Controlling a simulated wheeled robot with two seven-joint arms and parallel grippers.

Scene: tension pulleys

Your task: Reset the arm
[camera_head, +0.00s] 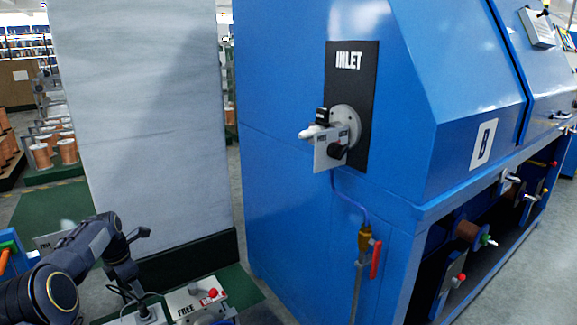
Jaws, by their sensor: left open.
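My left arm comes in from the lower left. Its gripper (139,234) is small and dark in this view, open and apart from the machine. A device with a plate marked FREE (186,308) and a red knob (212,293) stands at the bottom, right of and below the gripper. On the blue machine's side, an INLET panel (361,78) carries a round grey hub with a metal bracket (328,150), a black knob and a pale rounded tip pointing left. Which of these parts is the arm to reset, I cannot tell. My right gripper is out of view.
The large blue machine (290,130) fills the right. A purple hose runs down to a brass valve with a red lever (376,260). A tall grey panel (140,110) stands behind my arm. Copper spools (67,150) stand at the far left. Grey floor shows between panel and machine.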

